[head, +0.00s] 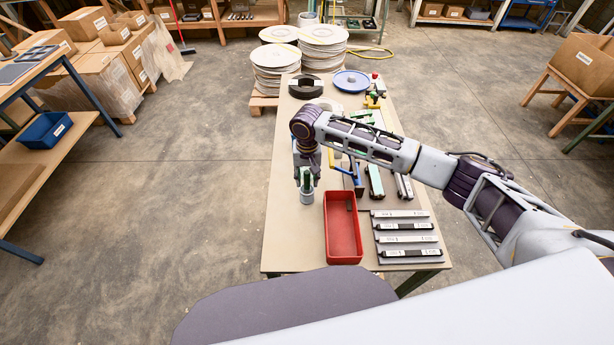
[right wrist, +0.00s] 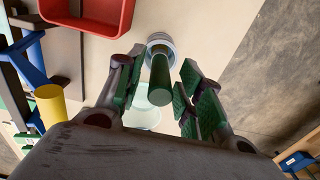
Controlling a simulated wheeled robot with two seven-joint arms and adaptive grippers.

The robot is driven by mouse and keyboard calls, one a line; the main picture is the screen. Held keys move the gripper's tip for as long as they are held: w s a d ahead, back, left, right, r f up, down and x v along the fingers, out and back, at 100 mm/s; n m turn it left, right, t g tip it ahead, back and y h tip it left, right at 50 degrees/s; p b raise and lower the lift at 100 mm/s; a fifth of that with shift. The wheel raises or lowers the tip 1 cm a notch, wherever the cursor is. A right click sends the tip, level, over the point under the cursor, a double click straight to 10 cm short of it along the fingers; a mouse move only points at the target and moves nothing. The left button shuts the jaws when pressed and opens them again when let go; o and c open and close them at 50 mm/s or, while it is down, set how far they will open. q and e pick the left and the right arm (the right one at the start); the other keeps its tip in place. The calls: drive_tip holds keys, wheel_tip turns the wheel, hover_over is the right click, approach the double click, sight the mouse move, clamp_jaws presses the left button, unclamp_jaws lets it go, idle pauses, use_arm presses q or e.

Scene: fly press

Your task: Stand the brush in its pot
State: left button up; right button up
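The brush shows as a dark green round handle (right wrist: 160,80) in the right wrist view. Its far end meets the mouth of the grey pot (right wrist: 160,42), and it looks to stand in it. In the head view the pot (head: 307,196) stands on the table left of the red tray. My right gripper (right wrist: 158,88) is around the handle from above, its green-padded fingers apart with gaps on both sides. In the head view the right gripper (head: 306,177) is right over the pot. The bristles are hidden. My left gripper is not in view.
A red tray (head: 328,228) lies right of the pot, with a rack of grey and black bars (head: 408,239) beyond it. Blue and yellow parts (right wrist: 48,104) are near the gripper's left side. The table (head: 283,225) is bare left of the pot, close to its edge.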

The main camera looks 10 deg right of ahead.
drive_tip(key=shift+r, duration=0.1)
wheel_tip(320, 180, up, 12)
drive_tip(key=shift+b, duration=0.5)
idle(0.6)
